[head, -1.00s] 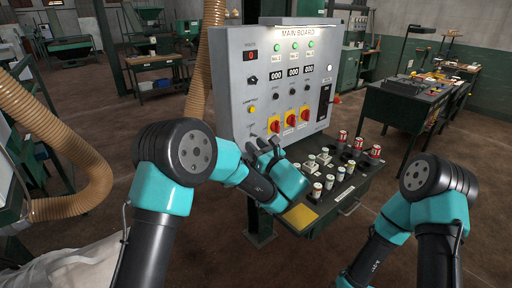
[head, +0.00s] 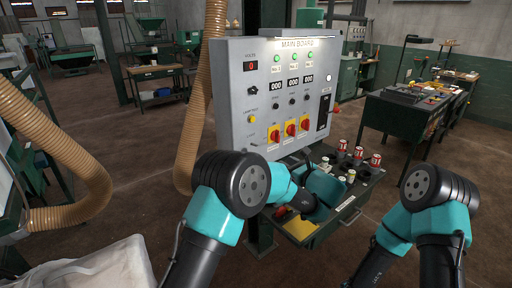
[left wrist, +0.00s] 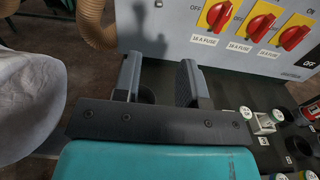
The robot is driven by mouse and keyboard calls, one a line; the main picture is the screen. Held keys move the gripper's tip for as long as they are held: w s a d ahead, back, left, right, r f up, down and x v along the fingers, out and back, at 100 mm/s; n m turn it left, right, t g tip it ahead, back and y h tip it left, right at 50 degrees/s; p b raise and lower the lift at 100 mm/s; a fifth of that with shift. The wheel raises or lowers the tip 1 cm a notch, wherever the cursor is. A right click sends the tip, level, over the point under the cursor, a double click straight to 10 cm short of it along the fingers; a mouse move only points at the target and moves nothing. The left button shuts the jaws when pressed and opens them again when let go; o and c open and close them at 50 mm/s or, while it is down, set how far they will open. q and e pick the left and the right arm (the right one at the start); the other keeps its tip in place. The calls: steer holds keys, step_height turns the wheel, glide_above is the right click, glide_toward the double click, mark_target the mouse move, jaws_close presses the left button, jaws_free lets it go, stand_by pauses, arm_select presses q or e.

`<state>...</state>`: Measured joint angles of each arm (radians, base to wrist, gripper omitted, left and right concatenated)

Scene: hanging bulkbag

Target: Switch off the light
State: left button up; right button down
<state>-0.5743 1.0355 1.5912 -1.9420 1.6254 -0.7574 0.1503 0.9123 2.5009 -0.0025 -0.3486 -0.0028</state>
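The grey MAIN BOARD panel (head: 240,115) stands upright ahead. Three red rotary switches on yellow plates (head: 290,128) sit low on it; they also show in the left wrist view (left wrist: 262,28), with OFF beside them. A black switch plate (head: 324,112) is at the panel's right; an OFF label (left wrist: 311,62) shows at the right edge of the left wrist view. Green lamps (head: 294,57) line the top. My left gripper (left wrist: 159,66) is open and empty, below and left of the red switches, apart from the panel. My right gripper is out of view.
A dark green desk (head: 350,200) with several red and white cans (head: 375,160) and small jars juts out below the panel. A tan flexible duct (head: 200,110) rises left of the panel. A white bag (head: 90,270) lies at the lower left.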

mark_target(256, 145)
arm_select(q)
steer(key=shift+w+a, duration=0.1)
steer(key=shift+a, duration=0.05)
steer(key=x, duration=1.7)
steer(key=shift+c, duration=0.4)
jaws_close()
